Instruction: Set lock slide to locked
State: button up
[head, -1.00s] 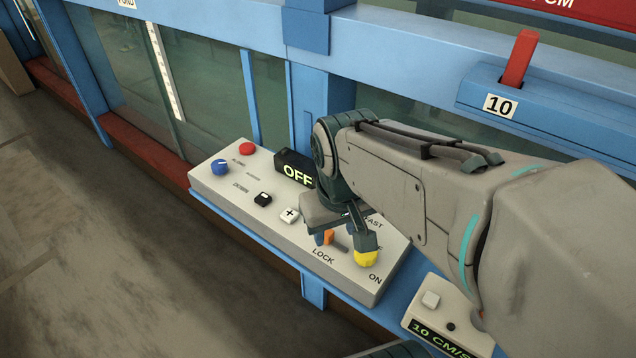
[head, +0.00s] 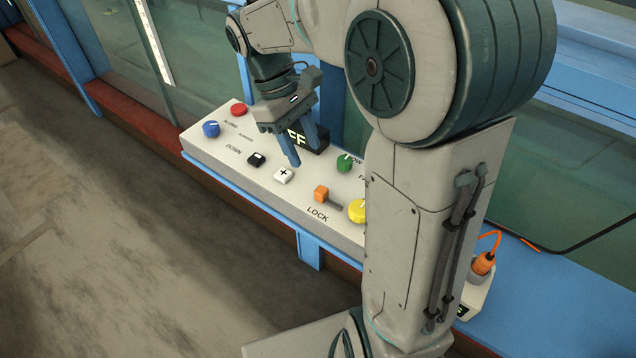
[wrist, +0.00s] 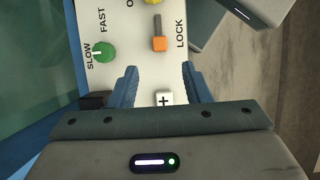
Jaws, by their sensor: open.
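The lock slide is an orange block (head: 321,194) on the pale control panel (head: 215,148), at the left end of a short dark slot beside the word LOCK. In the wrist view the orange block (wrist: 158,44) is at the lower end of its slot, just ahead of my fingertips. My gripper (head: 305,150) is open and empty. It hangs above the panel behind the white plus button, left of the slide and apart from it. In the wrist view my gripper (wrist: 159,72) has its fingers spread on either side of the column holding the plus button and slide.
A yellow knob (head: 357,211) sits right of the slot, and a green knob (head: 344,163) behind the slide. The white plus button (head: 284,175), black button (head: 256,159), blue knob (head: 211,129) and red button (head: 239,109) are to the left. Glass stands behind the panel.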

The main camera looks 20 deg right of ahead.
aim_at(320, 189)
jog(key=x, duration=1)
jog(key=shift+a, duration=0.1)
grip_shut()
